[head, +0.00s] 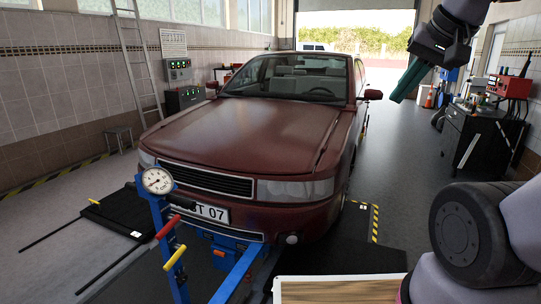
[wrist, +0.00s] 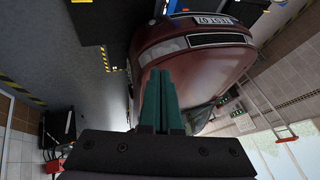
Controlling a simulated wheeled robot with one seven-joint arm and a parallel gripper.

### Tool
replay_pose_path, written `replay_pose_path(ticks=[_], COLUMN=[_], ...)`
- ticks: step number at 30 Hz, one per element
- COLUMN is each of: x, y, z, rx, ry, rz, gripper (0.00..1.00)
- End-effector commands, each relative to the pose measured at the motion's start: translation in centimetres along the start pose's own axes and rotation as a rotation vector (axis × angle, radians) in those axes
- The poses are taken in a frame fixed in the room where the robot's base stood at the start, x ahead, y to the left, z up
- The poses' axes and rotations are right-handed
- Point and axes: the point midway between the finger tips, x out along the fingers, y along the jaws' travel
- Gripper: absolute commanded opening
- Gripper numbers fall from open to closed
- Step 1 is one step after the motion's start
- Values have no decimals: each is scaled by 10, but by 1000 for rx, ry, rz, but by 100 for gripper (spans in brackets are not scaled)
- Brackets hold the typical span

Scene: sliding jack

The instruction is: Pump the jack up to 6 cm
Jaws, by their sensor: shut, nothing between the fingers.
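The blue jack (head: 231,276) stands low at the front of the dark red car (head: 245,130), with its beam running under the bumper. A round white gauge (head: 157,181) tops its blue post; the reading is too small to tell. A red-gripped lever (head: 168,227) and a yellow-gripped lever (head: 175,257) stick out at the post. My gripper (head: 410,80) is up at the upper right, well away from the jack, with green fingers shut and empty. The shut fingers (wrist: 160,98) also show in the wrist view, in front of the upside-down car.
A ladder (head: 139,60) leans on the left wall. A dark workbench (head: 475,139) stands at the right. A wooden-topped surface (head: 335,290) lies at the bottom, beside my arm. The floor right of the car is mostly clear.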

Motion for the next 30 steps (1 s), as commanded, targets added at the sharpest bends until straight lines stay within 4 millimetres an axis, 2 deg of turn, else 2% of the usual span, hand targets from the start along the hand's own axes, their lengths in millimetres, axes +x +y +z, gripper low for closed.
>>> replay_pose_path(ticks=[8,14,17,23,30], x=[1,20,40,91,167], y=[-1,-12,-23,-50,-86], z=[-2,-21,-37,-64,-80], rx=[-6,-61,-116,-237,-392], ry=[-2,-34,-60,-114,-177], rz=[1,17,30,52,65], gripper=[0,0,0,0,0])
